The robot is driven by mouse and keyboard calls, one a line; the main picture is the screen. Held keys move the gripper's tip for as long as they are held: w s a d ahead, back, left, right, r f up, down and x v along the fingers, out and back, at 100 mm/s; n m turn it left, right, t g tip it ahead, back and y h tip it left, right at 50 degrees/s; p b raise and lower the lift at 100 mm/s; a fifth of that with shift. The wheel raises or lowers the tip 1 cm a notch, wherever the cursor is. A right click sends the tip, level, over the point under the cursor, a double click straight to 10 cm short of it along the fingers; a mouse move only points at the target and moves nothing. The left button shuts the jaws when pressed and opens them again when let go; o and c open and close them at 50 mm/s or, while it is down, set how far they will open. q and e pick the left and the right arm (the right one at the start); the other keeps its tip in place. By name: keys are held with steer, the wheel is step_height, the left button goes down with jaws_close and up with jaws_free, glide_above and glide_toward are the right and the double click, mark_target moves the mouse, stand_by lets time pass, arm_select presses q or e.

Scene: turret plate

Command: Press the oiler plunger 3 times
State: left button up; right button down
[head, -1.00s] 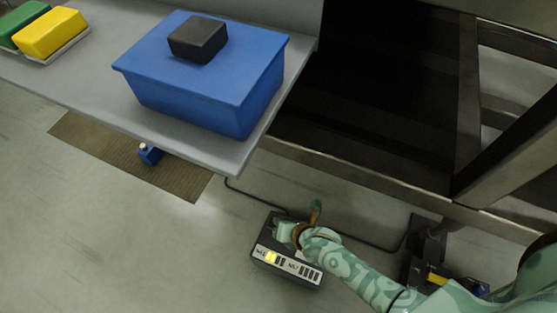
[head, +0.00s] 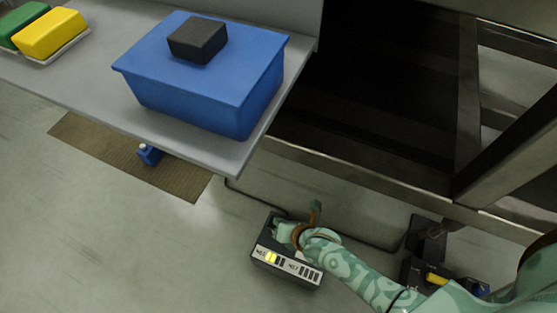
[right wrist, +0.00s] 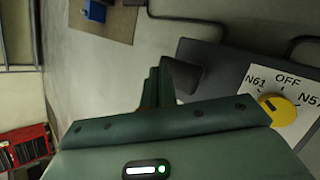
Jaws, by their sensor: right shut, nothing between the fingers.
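No part is clearly marked as the oiler plunger. A small blue unit with a pale top (head: 150,154) sits by the brown mat under the bench edge. It also shows in the right wrist view (right wrist: 95,10), and I cannot tell if it is the oiler. My right gripper (head: 281,231) is over the dark control box on the floor, well away from the blue unit. In the right wrist view its fingers (right wrist: 158,88) are shut and empty. Whether it touches the box is hidden. My left gripper is not in view.
A cable runs along the floor. The grey bench (head: 215,158) carries a blue bin (head: 195,95). Open floor lies left of the box. A red cabinet (right wrist: 25,150) shows too.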

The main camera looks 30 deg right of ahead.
stand_by(0.7)
steer(key=shift+f, duration=0.45)
steer(key=shift+f, duration=1.1)
stand_by(0.8)
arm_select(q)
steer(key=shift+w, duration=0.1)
arm_select(e)
steer(key=shift+r, duration=0.1)
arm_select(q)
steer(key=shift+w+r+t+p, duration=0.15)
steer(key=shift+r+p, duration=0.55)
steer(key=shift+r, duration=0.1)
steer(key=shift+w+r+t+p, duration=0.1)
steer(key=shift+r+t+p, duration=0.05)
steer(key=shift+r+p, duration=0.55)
arm_select(e)
steer(key=shift+r, duration=1.45)
step_height(320, 180, up, 3)
steer(key=p, duration=0.2)
steer(key=shift+w+r+p, duration=0.1)
steer(key=shift+r+p, duration=0.05)
steer(key=shift+p, duration=0.2)
steer(key=shift+r+p, duration=0.9)
steer(key=shift+r, duration=0.05)
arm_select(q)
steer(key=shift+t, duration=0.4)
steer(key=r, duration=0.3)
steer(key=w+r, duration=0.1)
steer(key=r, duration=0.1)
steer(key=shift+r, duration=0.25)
